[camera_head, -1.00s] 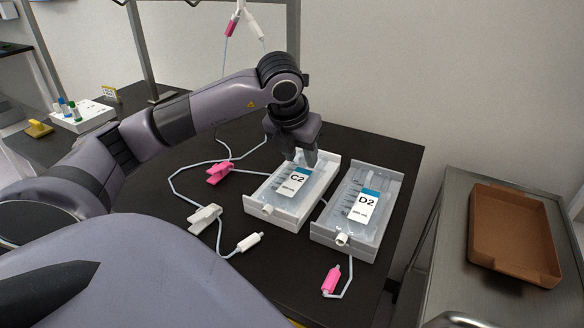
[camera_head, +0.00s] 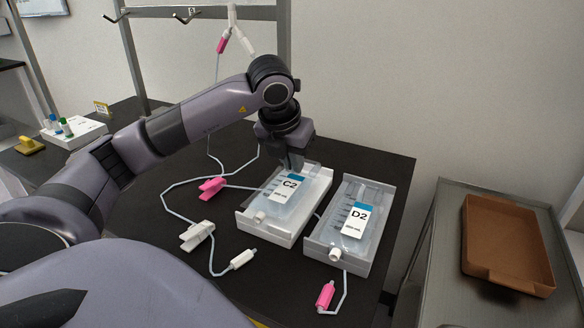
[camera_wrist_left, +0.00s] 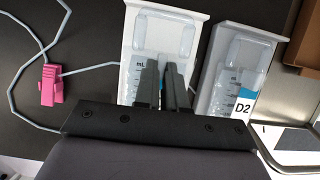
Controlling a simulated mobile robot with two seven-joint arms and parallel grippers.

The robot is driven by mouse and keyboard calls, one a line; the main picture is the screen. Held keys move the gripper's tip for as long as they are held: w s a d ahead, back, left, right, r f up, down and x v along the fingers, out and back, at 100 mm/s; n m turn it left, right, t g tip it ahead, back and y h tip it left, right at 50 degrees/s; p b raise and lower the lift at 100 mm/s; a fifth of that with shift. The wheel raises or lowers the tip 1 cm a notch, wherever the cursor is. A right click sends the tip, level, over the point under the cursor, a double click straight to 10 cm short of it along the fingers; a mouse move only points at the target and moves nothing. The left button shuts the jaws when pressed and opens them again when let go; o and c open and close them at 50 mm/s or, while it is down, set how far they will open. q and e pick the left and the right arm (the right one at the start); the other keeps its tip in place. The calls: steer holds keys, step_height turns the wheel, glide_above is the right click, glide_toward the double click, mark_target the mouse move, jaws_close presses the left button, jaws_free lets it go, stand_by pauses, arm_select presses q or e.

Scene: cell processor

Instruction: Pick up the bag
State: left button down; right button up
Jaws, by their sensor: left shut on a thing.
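The C2 bag (camera_head: 270,203), clear with a white and blue label, is tilted over its white tray (camera_head: 272,232), its gripped far end raised above the tray. My left gripper (camera_head: 292,164) is shut on the far end of this bag. In the left wrist view, the gripper (camera_wrist_left: 164,82) covers the middle of the bag (camera_wrist_left: 165,36) and hides its label. The D2 bag (camera_head: 352,203) lies in a second white tray (camera_head: 326,252) to the right. My right gripper is not in view.
Thin tubing with pink clamps (camera_head: 212,187) and white clamps (camera_head: 197,236) lies on the black table left of the trays. A metal rack (camera_head: 200,13) stands behind. A brown tray (camera_head: 508,279) sits on a metal cart at right, with bare cart top around it.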

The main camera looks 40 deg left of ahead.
arm_select(q)
step_height(320, 180, up, 13)
steer(key=p, duration=0.1)
step_height(320, 180, up, 5)
steer(key=p, duration=0.3)
glide_above(293, 174)
steer(key=shift+f, duration=0.15)
stand_by(1.7)
